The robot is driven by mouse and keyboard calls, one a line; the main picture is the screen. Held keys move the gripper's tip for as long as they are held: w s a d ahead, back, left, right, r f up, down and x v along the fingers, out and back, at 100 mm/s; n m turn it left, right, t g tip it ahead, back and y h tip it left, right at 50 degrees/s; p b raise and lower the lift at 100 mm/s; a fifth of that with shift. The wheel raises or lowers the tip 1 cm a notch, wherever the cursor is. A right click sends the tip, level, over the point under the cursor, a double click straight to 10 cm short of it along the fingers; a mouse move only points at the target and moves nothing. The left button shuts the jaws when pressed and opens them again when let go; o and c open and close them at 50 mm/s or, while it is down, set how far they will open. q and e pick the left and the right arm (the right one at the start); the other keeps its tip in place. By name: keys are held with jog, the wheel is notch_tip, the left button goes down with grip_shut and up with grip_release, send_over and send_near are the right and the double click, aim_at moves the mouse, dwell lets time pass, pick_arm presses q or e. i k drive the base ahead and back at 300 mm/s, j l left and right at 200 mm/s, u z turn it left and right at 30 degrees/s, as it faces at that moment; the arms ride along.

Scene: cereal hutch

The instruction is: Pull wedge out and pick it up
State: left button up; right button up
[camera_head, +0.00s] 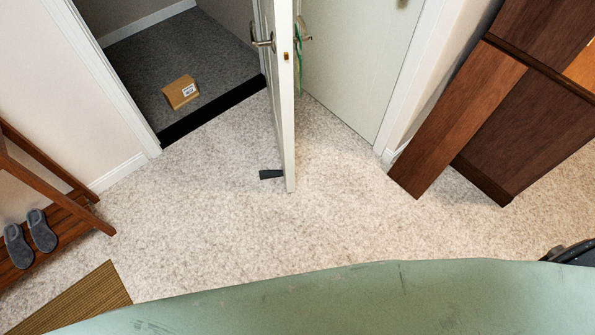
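The wedge (268,174) is a small dark grey piece on the pale speckled floor. It sits at the foot of the white door (288,130), near the door's lower free corner. Its wider part sticks out to the left of the door. The rest of it meets the door's bottom edge, and I cannot tell how far it reaches underneath. The door stands open, seen almost edge-on from above. Neither of my grippers shows in this view.
A cardboard box (180,92) lies beyond the dark threshold (212,112). A wooden rack (62,226) with grey slippers (41,230) stands at left, near a brown mat (85,300). Brown wooden furniture (460,115) stands at right. The floor (225,225) around the wedge is clear.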

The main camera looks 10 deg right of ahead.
aim_at(263, 174)
jog(key=i+l, duration=0.2)
jog(key=i, duration=0.2)
jog(key=i+l+z, duration=0.1)
jog(key=i, duration=0.3)
jog(key=i+l, duration=0.25)
jog(key=i, duration=0.2)
